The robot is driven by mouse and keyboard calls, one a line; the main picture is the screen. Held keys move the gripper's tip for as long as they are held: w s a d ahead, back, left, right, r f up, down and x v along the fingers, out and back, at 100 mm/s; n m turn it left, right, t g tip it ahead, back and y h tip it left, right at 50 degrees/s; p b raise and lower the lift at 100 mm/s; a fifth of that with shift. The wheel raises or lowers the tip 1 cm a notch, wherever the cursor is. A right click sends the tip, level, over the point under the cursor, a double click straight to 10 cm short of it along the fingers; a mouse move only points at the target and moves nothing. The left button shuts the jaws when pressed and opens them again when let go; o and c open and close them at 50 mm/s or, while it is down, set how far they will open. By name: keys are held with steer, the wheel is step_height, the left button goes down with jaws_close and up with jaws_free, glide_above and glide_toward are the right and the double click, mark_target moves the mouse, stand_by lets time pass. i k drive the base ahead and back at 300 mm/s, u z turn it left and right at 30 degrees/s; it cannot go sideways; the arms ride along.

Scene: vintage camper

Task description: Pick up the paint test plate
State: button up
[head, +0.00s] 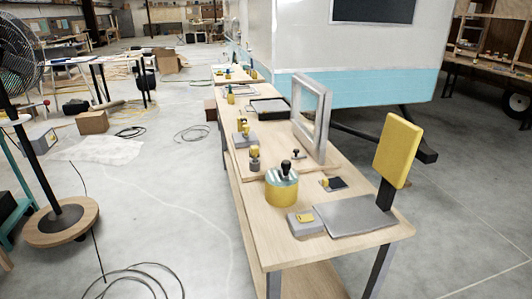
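No thing in view is labelled as the paint test plate, and I cannot tell for sure which it is. A flat grey plate (355,215) lies on the near end of the long wooden table. A yellow rectangular panel (397,151) stands upright on a dark post (386,195) at the table's right edge, behind the grey plate. My gripper is not in view.
The long wooden table (280,255) runs away from me. A yellow can with a black knob (281,187), a small dark pad (337,184) and a grey frame (322,120) stand on it. A fan base (62,222) and cables (135,280) are left; the floor between is open.

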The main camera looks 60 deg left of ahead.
mark_target(335, 184)
steer(key=u, duration=1.75)
